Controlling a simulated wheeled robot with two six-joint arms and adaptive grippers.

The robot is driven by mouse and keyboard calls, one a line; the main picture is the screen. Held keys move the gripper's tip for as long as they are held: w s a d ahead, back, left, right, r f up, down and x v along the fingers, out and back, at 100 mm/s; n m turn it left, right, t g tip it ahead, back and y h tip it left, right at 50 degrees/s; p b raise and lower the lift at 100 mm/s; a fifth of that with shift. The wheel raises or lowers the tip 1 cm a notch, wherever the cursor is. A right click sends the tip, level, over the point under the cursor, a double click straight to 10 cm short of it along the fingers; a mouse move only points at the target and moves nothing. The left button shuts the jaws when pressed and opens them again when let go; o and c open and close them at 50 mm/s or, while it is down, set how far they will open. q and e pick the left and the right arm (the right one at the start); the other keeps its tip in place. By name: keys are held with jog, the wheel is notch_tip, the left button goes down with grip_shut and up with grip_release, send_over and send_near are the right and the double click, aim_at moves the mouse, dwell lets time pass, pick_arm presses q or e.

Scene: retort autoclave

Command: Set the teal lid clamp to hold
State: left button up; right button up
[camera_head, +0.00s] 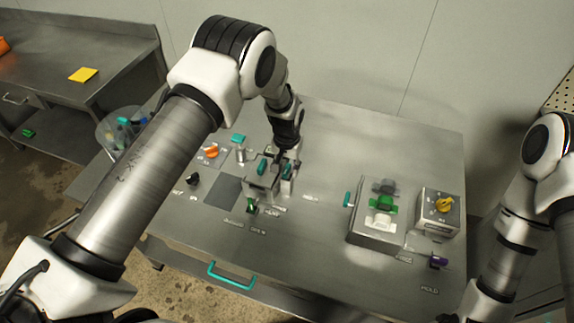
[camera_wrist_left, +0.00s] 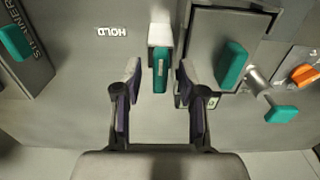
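The teal lid clamp (camera_wrist_left: 160,78) is a short upright lever on a pale block. In the left wrist view it stands between my left gripper's fingers (camera_wrist_left: 160,100), with a visible gap on each side. My left gripper (camera_head: 285,155) is open and over the clamp's teal handle (camera_head: 288,171) in the head view, partly covering it. A HOLD label (camera_wrist_left: 112,31) lies on the panel to the left of the clamp in the left wrist view. My right arm shows at the right edge of the head view; its gripper is not seen.
A grey box with another teal handle (camera_wrist_left: 231,65) stands close beside the clamp. An orange knob (camera_head: 211,152) is to its left in the head view. Bare steel table lies between.

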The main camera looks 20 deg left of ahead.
pick_arm(q)
jog(key=shift+s+r, duration=0.15)
jog(key=shift+s, duration=0.1)
grip_shut()
jog(key=shift+w, duration=0.1)
jog(key=shift+b, duration=0.3)
jog(key=n+b, duration=0.2)
jog(key=shift+f+n, duration=0.2)
jog(key=shift+n, duration=0.1)
jog(key=n+b, duration=0.3)
jog(key=n, duration=0.1)
jog(key=shift+d, duration=0.1)
jog(key=n+b, duration=0.2)
jog(key=n, duration=0.3)
jog(key=shift+n, duration=0.4)
jog(key=n+b, duration=0.1)
jog(key=n, duration=0.4)
jog(key=shift+r+n+b, duration=0.1)
jog(key=shift+n+b, duration=0.2)
